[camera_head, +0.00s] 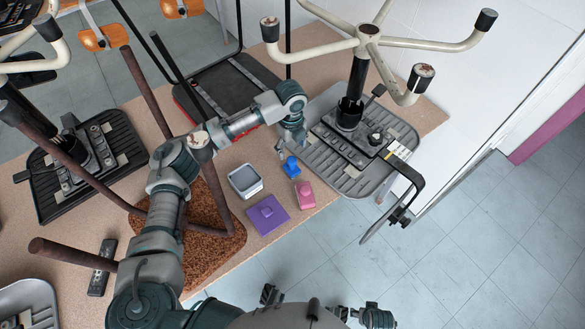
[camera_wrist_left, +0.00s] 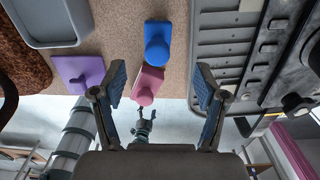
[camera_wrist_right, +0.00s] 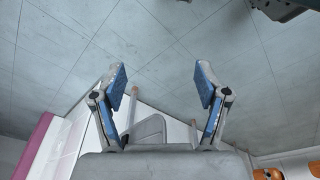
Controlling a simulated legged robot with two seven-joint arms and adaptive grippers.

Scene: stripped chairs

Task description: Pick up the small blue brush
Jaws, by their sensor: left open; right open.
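The small blue brush (camera_head: 291,167) lies on the brown table top near its front edge, between a grey bowl and a grey upturned chair seat. It also shows in the left wrist view (camera_wrist_left: 157,45), beyond and between my open fingers. My left gripper (camera_head: 290,147) is over the table just behind the blue brush, its fingers pointing down; it is open and empty in the left wrist view (camera_wrist_left: 161,83). My right gripper (camera_wrist_right: 161,83) is open and empty, with floor tiles in front of it.
A pink brush (camera_head: 306,194) and a purple brush (camera_head: 267,213) lie close to the blue one. A grey square bowl (camera_head: 245,181) is beside them. An upturned chair with a grey seat (camera_head: 352,178) and metal legs stands to the right.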

